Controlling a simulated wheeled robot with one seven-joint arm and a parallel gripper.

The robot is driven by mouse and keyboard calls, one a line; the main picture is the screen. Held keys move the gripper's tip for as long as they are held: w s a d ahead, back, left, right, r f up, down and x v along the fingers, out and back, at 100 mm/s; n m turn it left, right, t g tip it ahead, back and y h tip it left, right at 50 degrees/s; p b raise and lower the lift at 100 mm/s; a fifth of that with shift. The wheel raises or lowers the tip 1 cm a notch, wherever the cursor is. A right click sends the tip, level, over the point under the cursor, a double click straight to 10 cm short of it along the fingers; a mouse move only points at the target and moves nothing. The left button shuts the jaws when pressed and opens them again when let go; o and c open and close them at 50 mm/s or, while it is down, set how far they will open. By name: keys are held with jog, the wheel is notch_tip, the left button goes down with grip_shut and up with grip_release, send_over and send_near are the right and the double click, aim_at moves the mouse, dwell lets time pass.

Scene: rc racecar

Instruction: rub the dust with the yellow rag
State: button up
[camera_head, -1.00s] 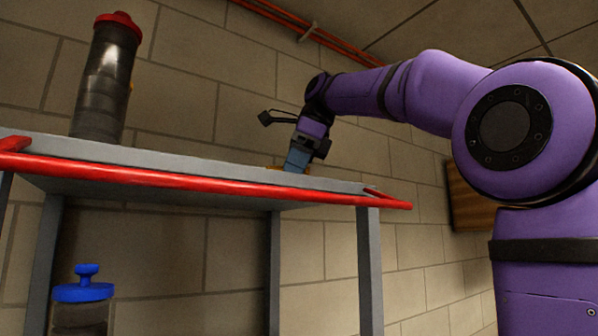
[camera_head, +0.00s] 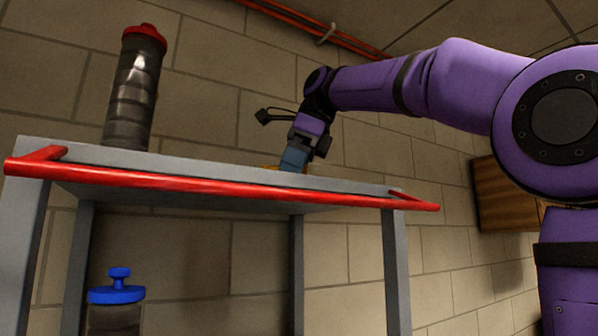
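My gripper (camera_head: 293,162) points down at the top of the grey shelf unit (camera_head: 225,173), near its back right part. A small strip of yellow, likely the yellow rag (camera_head: 272,168), shows at the gripper's tip, low on the shelf top. The shelf's front edge hides most of it and the fingertips, so I cannot tell whether the fingers are shut on it. No dust is visible; the shelf top's surface is seen from below its level.
A dark bottle with a red cap (camera_head: 135,88) stands on the shelf top at the left. A red rail (camera_head: 225,188) runs along the front edge. A blue-capped bottle (camera_head: 116,295) stands lower down. A wooden box (camera_head: 503,197) is on the wall at right.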

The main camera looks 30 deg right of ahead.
jog(key=shift+a+f, duration=0.15)
jog(key=shift+a, duration=1.3)
jog(key=shift+w, duration=0.95)
jog(key=shift+d+r, duration=0.2)
jog(key=shift+d, duration=1.35)
jog(key=shift+d+f, duration=0.15)
jog(key=shift+d, duration=1.5)
jog(key=shift+d, duration=1.45)
jog(key=shift+d+f, duration=0.1)
jog(key=shift+d, duration=1.4)
